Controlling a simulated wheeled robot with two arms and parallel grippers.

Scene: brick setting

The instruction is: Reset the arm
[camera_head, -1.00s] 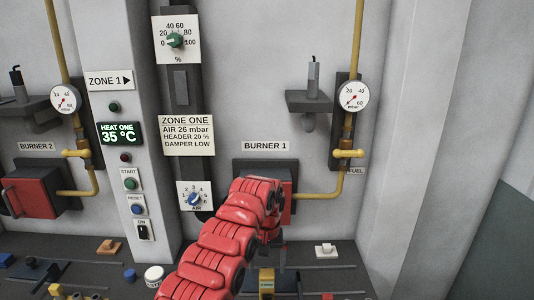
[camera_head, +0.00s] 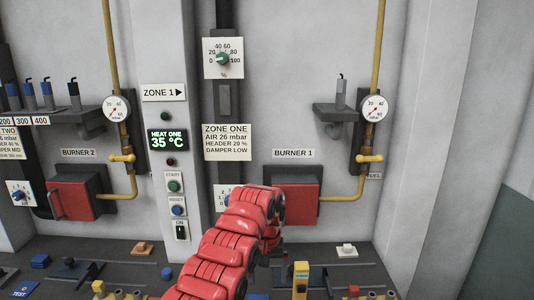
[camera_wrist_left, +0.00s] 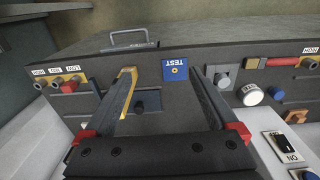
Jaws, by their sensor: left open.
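My left arm (camera_head: 225,245) is red and comes in from the bottom of the head view, bent in front of the lower part of the Burner 1 panel. Its gripper (camera_head: 275,258) points down over the dark bench and is partly hidden by the arm. In the left wrist view the two dark fingers of the gripper (camera_wrist_left: 162,90) are spread apart with nothing held between them. My right gripper is not in view.
The Burner 1 red box (camera_head: 303,205) is close behind the arm. A blue TEST plate (camera_wrist_left: 176,68) shows beyond the fingers.

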